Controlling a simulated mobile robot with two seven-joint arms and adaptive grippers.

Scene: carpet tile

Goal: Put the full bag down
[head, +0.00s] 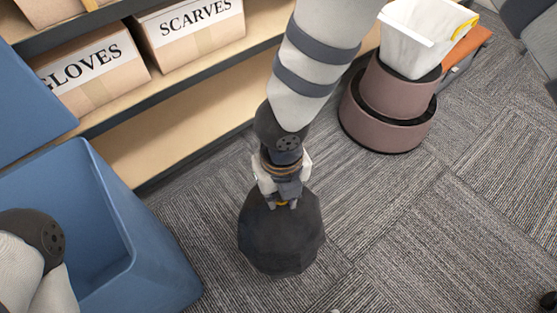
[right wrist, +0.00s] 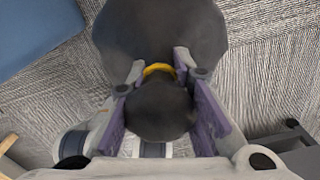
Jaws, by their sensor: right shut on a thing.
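The full bag (head: 281,240) is black and bulky, with a gathered neck and a yellow tie (right wrist: 158,68). My right gripper (head: 283,200) is shut on the neck at the tie, its fingers on both sides. In the right wrist view the bag's gathered top (right wrist: 160,110) sits between the fingers and its body (right wrist: 175,30) lies beyond them. The bag hangs below the gripper over the carpet; I cannot tell whether its underside touches the floor. Part of my left arm shows at the lower left of the head view, but its gripper is out of view.
A blue bin (head: 120,225) stands at the left, close to the bag. Shelves hold boxes marked GLOVES (head: 95,70) and SCARVES (head: 190,30). Carpet (head: 430,235) is clear at lower right.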

